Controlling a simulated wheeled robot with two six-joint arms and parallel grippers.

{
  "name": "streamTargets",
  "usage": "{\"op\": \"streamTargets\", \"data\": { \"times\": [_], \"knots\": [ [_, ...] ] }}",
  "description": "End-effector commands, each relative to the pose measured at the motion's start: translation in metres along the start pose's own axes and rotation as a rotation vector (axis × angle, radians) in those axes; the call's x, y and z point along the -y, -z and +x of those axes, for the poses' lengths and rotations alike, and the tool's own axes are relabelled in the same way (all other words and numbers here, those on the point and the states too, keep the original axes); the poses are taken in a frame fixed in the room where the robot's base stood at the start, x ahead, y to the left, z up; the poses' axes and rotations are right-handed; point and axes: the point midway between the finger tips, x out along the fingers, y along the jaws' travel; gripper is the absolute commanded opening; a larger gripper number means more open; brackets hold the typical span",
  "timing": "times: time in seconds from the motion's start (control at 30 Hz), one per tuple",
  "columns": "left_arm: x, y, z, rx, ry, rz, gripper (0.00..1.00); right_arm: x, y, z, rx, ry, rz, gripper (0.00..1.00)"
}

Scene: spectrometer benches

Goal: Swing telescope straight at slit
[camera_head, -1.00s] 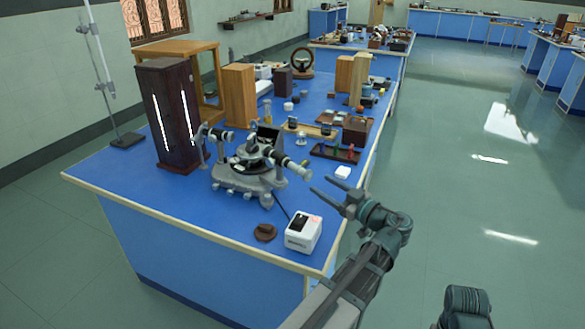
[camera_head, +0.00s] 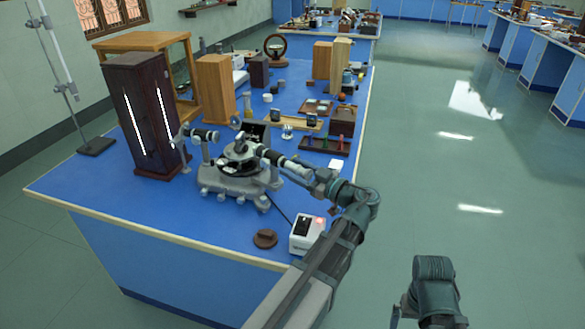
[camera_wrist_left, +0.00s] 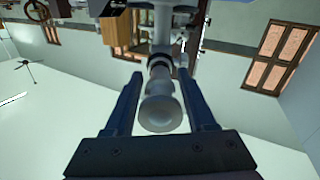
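The spectrometer (camera_head: 240,178) stands on the blue bench, with a round dark table at its middle. Its telescope (camera_head: 283,162) points out to the right and slightly toward me. A second tube (camera_head: 204,135) on its left side faces the dark wooden lamp housing (camera_head: 150,120), which shows two bright vertical slits. My left gripper (camera_head: 310,172) is at the telescope's outer end. In the left wrist view the round eyepiece end (camera_wrist_left: 160,110) sits between the open fingers (camera_wrist_left: 160,98), with a gap on both sides. My right gripper is not visible; only part of that arm shows at bottom right.
A white box (camera_head: 306,234) with a red light and a brown disc (camera_head: 265,238) stand near the bench's front edge, below my left arm. Open floor lies right.

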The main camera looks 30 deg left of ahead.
Motion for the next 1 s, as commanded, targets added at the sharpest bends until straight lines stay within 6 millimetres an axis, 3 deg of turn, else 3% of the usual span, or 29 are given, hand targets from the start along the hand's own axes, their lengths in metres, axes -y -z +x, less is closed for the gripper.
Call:
{"op": "streamTargets", "data": {
  "times": [0.03, 0.3, 1.0],
  "knots": [
    [0.0001, 0.0000, 0.0000, 0.000, 0.000, 0.000, 0.45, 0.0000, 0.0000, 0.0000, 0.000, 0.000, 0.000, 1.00],
    [0.0001, 0.0000, 0.0001, 0.000, 0.000, 0.000, 0.00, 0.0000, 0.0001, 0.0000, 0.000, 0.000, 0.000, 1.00],
    [0.0001, 0.0001, 0.0000, 0.000, 0.000, 0.000, 0.00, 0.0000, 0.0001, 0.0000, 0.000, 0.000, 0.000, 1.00]
  ]
}}
